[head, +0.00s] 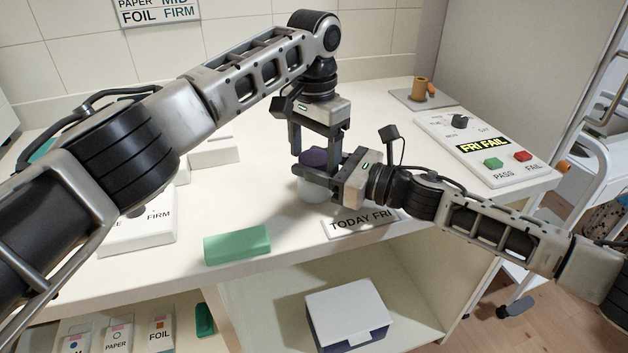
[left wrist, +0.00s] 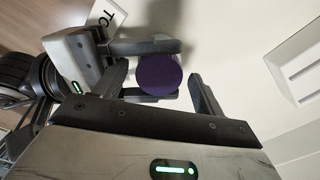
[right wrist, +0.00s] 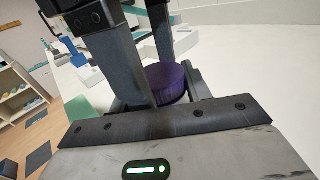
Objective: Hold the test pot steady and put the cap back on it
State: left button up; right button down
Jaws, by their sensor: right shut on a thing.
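The white test pot (head: 314,193) stands upright near the front edge of the counter. The purple cap (head: 312,158) is directly over it, and I cannot tell whether it is seated. The cap is a flat disc in the left wrist view (left wrist: 160,75) and shows its ribbed side in the right wrist view (right wrist: 167,83). My right gripper (head: 314,178) is shut on the pot from the right, below the cap. My left gripper (head: 318,150) points down from above, its open fingers on either side of the cap with a visible gap. The pot's rim is hidden.
A "TODAY FRI" sign (head: 361,222) lies just in front of the pot. A green block (head: 237,244) sits at the front edge. A panel with PASS and FAIL buttons (head: 487,148) is at the right.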

pick_arm(q)
jog(key=shift+r, duration=0.1)
jog(key=shift+r, duration=2.2)
jog(key=o, duration=0.5)
jog(key=shift+o, duration=0.2)
notch_tip(320, 180, up, 8)
jog(key=shift+f, duration=0.25)
pick_arm(e)
jog(key=c, duration=0.6)
grip_release()
